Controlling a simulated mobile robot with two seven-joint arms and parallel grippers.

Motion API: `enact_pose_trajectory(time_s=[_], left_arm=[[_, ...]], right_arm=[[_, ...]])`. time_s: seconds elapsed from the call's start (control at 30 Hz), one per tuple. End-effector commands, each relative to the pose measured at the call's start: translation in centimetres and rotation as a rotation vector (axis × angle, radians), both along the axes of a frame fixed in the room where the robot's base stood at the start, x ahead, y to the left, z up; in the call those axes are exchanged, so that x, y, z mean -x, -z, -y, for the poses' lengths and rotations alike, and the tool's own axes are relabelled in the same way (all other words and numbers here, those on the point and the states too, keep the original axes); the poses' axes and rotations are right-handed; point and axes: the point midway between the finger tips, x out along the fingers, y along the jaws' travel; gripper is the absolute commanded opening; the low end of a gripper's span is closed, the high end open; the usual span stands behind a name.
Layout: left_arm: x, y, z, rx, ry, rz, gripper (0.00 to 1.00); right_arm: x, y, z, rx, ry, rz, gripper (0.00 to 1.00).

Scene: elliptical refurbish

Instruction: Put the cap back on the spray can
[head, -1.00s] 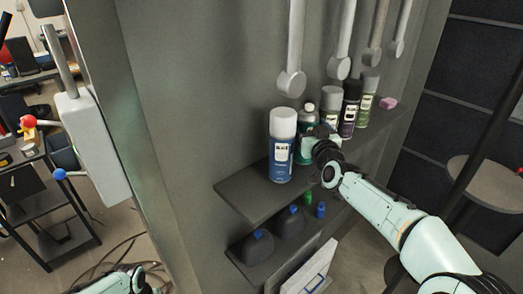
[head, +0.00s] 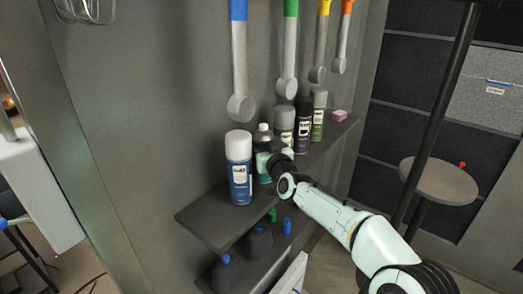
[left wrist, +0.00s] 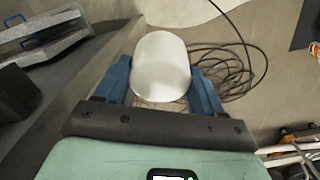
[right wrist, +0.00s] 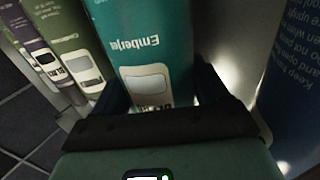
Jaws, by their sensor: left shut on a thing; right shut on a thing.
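A teal spray can (head: 262,146) stands upright on the upper shelf, with no cap over its pale, narrowing top. My right gripper (head: 270,163) is shut on the can's body, with its arm coming from the lower right. In the right wrist view the teal can (right wrist: 153,48) stands between the two dark fingers (right wrist: 163,90). My left gripper (left wrist: 160,72) is shut on a smooth white cap (left wrist: 160,58), held between its blue fingers above the floor. The left gripper and the cap are outside the head view.
A blue can with a white cap (head: 239,170) stands close left of the teal can on the shelf (head: 210,222). Several other cans, including a dark one (head: 303,125), and a pink block (head: 339,115) stand to the right. Tools hang above; dark bottles (head: 258,243) sit below.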

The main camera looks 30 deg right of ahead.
Motion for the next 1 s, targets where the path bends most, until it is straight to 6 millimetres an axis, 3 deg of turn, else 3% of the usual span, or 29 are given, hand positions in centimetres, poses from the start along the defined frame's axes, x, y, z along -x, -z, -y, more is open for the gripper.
enact_pose_trajectory(time_s=[0.17, 0.53, 0.7, 1.0], left_arm=[[0.0, -0.2, 0.0, 0.0, 0.0, 0.001, 0.43], [-0.9, -4.0, 0.0, 0.0, 0.0, 0.015, 0.43], [0.0, 0.0, 0.0, 0.0, 0.0, -0.001, 0.43], [0.8, 7.1, 0.0, 0.0, 0.0, -0.021, 0.43]], right_arm=[[0.4, -1.4, 0.1, 0.001, 0.0, 0.005, 0.25], [0.3, -7.9, 0.0, -0.001, -0.001, 0.008, 0.25], [3.6, -6.5, 1.6, 0.003, 0.005, 0.004, 0.25], [7.6, -6.3, 3.2, 0.003, 0.002, 0.006, 0.25]])
